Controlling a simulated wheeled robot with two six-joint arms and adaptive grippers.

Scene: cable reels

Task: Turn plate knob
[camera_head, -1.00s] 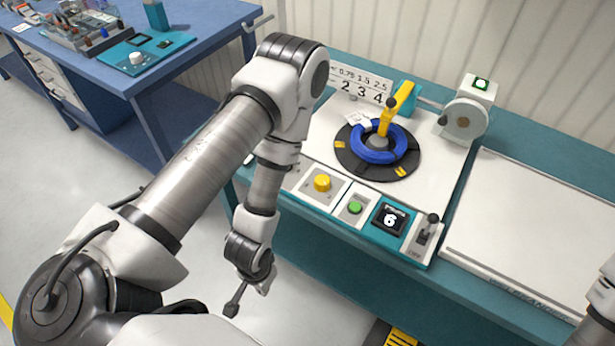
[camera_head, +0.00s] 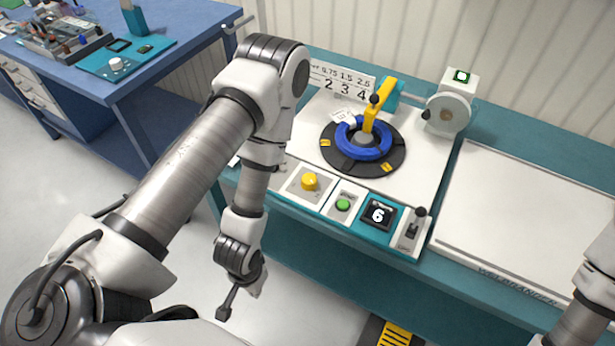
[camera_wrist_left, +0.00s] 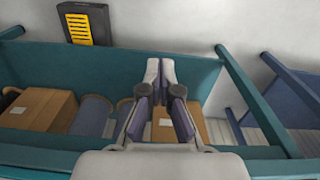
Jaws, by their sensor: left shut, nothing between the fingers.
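A black round plate (camera_head: 334,158) with yellow marks lies on the white top of the reel machine, and a blue cable coil (camera_head: 345,141) sits on it. A yellow arm with a small black knob (camera_head: 374,99) reaches over the coil. A yellow knob (camera_head: 310,182) is on the front panel, beside a green button (camera_head: 343,205). My left gripper (camera_head: 225,311) hangs low in front of the bench, shut and empty, apart from all of these. In the left wrist view its fingers (camera_wrist_left: 160,75) are together. My right gripper is out of view.
A display (camera_head: 378,214) reading 6 and a black-handled lever (camera_head: 415,224) are right of the button. A grey crank wheel (camera_head: 446,115) stands behind. A blue table (camera_head: 175,60) is at left. Cardboard boxes (camera_wrist_left: 40,110) sit on a low shelf.

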